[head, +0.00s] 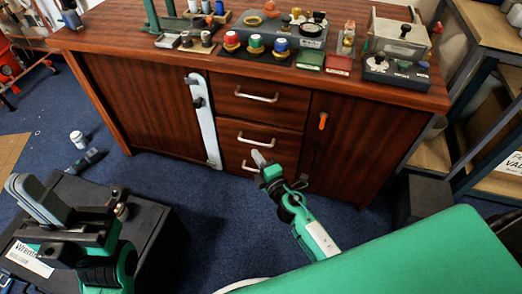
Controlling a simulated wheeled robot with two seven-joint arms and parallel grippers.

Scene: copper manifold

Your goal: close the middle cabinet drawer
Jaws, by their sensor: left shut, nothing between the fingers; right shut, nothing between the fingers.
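The wooden cabinet (340,135) stands ahead with a column of three drawers in its middle. The middle drawer (285,140) has a pale bar handle (256,141). Its front looks nearly flush with the cabinet, but I cannot tell whether a small gap remains. My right gripper (259,158) is shut and empty, with its fingertips in front of the lower edge of the middle drawer, just below its handle. I cannot tell whether they touch it. My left gripper (38,199) is shut and empty at the lower left, far from the drawers.
The top drawer (285,98) and the partly hidden bottom drawer (232,163) look shut. A pale blue-grey bar (204,125) runs down the cabinet front left of the drawers. Tools and coloured-cap parts crowd the worktop. A dark case (150,215) stands at left; blue floor (190,185) is clear.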

